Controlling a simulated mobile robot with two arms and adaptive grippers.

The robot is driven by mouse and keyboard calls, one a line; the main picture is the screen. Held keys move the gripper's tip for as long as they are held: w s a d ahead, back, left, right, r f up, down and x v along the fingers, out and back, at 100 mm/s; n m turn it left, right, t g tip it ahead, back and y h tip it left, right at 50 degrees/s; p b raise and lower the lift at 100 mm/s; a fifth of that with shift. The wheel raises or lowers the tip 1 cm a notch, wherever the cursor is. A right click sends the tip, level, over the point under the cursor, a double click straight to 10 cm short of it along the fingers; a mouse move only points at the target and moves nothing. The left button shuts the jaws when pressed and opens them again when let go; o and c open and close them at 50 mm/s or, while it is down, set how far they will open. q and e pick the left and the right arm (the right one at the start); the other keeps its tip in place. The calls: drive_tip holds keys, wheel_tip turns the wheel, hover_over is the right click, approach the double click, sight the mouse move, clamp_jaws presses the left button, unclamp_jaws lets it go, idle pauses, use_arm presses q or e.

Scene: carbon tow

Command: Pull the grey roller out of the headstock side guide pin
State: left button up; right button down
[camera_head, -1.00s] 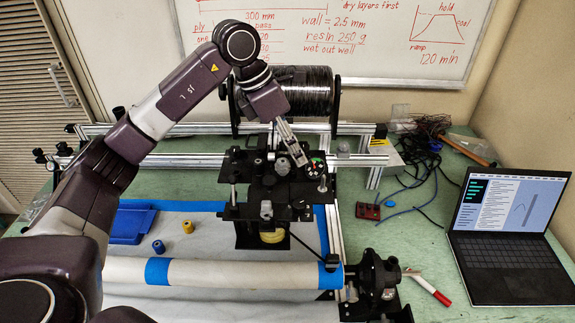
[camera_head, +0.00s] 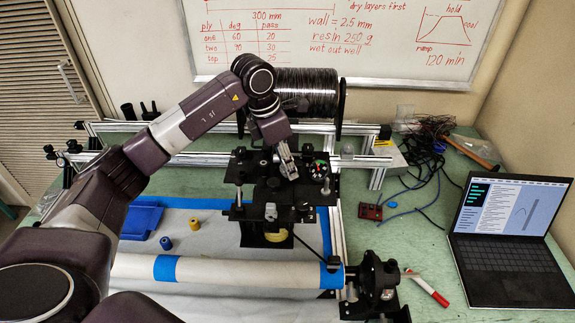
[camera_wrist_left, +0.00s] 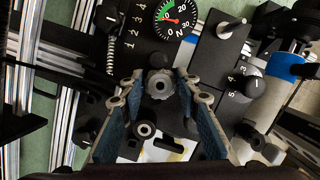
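The grey roller (camera_wrist_left: 160,85), a ribbed ring with a dark centre, shows in the left wrist view. It lies between the fingertips of my left gripper (camera_wrist_left: 160,77), which is open with a finger on either side of it. I cannot tell whether they touch it. In the head view my left gripper (camera_head: 288,172) points down onto the black carriage (camera_head: 250,188) and hides the roller. A black-rimmed roller (camera_wrist_left: 145,130) sits nearby. A bare metal pin (camera_wrist_left: 232,24) stands on a black block. My right gripper is not in view.
The white mandrel (camera_head: 220,270) and black chuck (camera_head: 378,280) lie in front.

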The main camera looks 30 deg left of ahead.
use_arm(q)
drive_tip(key=c, duration=0.7)
drive_tip(key=shift+r, duration=0.1)
clamp_jaws()
